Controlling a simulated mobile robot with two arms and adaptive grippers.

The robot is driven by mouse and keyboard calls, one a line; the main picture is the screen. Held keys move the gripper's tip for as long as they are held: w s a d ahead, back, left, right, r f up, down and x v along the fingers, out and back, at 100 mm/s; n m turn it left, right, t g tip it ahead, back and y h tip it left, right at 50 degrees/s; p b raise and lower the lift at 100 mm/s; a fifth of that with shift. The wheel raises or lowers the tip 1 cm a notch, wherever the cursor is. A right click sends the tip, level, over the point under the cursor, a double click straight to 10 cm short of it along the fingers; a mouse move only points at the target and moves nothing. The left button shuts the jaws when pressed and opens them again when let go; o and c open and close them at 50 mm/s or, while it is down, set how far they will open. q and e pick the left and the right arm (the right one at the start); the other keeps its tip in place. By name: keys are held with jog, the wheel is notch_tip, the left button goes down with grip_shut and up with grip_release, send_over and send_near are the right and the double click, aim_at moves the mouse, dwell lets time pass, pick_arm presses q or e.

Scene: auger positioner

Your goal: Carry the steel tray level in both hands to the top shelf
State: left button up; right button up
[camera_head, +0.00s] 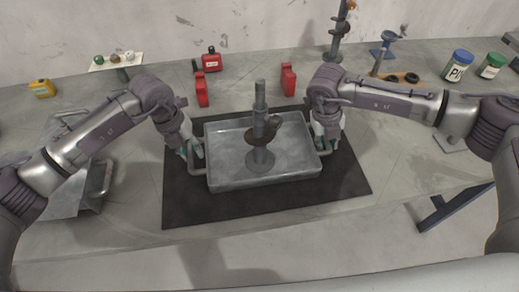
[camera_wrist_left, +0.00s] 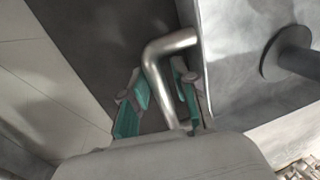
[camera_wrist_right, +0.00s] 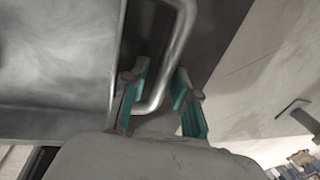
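The steel tray (camera_head: 225,168) sits flat on a black mat (camera_head: 190,208) on the workbench, with a bar handle at each end. An auger-like post with a round base (camera_head: 260,160) stands upright in it. My left gripper (camera_head: 192,150) is at the left handle; in the left wrist view its green-padded fingers are apart on either side of the bent bar (camera_wrist_left: 160,75). My right gripper (camera_head: 328,142) is at the right handle; in the right wrist view its fingers are apart around the bar (camera_wrist_right: 178,45), with a gap visible. No top shelf is visible.
A yellow item (camera_head: 42,88) is at the far left. Jars (camera_head: 458,66) and a blue stand (camera_head: 388,42) are at the back right. Another metal tray (camera_head: 70,190) lies left of the mat.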

pick_arm(q)
grip_shut()
pick_arm(e)
grip_shut()
